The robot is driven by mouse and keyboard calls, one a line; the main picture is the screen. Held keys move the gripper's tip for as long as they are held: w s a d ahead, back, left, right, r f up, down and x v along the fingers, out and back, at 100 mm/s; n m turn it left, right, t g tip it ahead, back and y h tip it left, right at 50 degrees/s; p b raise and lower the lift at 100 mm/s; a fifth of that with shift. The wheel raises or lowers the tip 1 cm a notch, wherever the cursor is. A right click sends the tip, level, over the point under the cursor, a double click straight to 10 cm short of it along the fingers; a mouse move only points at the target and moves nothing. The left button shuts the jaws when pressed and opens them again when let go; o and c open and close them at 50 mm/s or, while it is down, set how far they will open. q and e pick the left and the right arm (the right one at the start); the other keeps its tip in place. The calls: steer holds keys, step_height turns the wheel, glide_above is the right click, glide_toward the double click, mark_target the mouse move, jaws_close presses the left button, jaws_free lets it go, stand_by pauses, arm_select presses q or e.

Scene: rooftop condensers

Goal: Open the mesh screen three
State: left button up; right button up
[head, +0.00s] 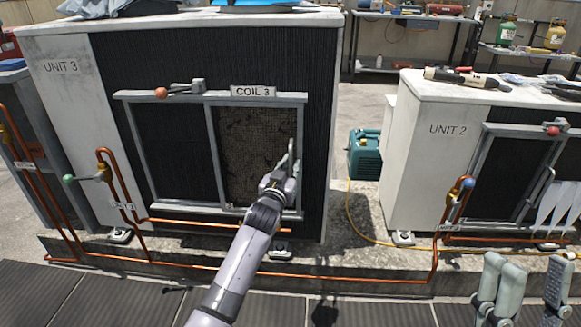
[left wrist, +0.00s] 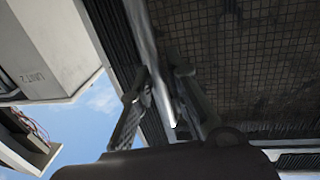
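The mesh screen three (head: 245,150) is a brown, dirty mesh panel in a grey frame under the "COIL 3" label (head: 253,92) on unit 3. It covers the right part of the framed opening; the left part shows dark fins. A grey upright handle (head: 291,158) is at its right edge. My left gripper (head: 284,170) is at this handle. In the left wrist view, the fingers (left wrist: 163,72) are apart on either side of the handle bar (left wrist: 153,50), with a gap on the right. My right gripper (head: 528,268) is open and empty at the lower right.
A red-knobbed lever (head: 161,92) sits on the top rail (head: 215,97). Copper pipes (head: 330,276) run low in front of the units. Unit 2 (head: 412,140) stands at the right, with a teal machine (head: 365,155) in the gap between.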

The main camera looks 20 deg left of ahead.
arm_select(q)
jaws_close()
stand_by(0.4)
